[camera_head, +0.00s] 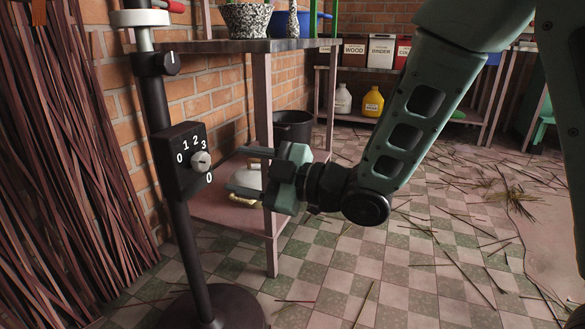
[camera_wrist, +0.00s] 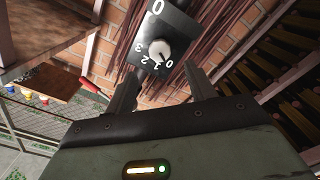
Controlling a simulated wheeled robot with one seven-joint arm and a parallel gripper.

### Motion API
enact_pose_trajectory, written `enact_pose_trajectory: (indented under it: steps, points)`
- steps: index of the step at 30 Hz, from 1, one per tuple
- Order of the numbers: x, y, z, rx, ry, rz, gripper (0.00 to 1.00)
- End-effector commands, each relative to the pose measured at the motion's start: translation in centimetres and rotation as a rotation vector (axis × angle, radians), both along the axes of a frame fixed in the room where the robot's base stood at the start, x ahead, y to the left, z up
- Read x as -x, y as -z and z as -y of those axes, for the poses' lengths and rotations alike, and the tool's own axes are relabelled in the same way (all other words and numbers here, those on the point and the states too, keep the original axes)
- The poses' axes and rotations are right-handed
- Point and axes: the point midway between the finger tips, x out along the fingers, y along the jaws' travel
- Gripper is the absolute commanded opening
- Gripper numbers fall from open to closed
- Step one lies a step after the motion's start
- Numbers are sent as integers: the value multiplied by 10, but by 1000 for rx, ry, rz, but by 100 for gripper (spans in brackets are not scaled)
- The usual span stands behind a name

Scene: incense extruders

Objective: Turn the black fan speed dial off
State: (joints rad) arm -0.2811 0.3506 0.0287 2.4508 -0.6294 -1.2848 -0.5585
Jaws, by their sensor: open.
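A black dial box (camera_head: 176,181) with white numbers 0 to 3 is fixed to a dark upright pole. A round pale grey knob (camera_head: 200,161) sits on its face, and another 0 is printed apart at the lower right. The wrist view shows the box (camera_wrist: 136,54) and knob (camera_wrist: 159,50) beyond the fingers. I cannot tell surely which number the knob points to. My gripper (camera_head: 246,170) is open and empty, to the right of the box and apart from it. In the wrist view the knob lies beyond the gap between the fingertips (camera_wrist: 163,84).
A smaller black knob (camera_head: 170,63) is higher on the pole (camera_head: 197,250). Wooden shelves (camera_head: 264,110) with pots stand just behind my gripper. Bundles of dark sticks (camera_head: 70,160) lean at the left. The tiled floor at the right is mostly open, with scattered sticks.

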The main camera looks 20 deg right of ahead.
Motion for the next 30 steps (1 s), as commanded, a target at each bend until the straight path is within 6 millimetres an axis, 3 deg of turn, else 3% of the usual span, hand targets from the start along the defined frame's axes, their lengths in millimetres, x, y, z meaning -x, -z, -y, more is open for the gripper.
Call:
enact_pose_trajectory:
  steps: [6, 30]
  points:
    - [24, 2, 31, -2, 1, 1, 55]
    - [40, 5, 51, -1, 0, 6, 55]
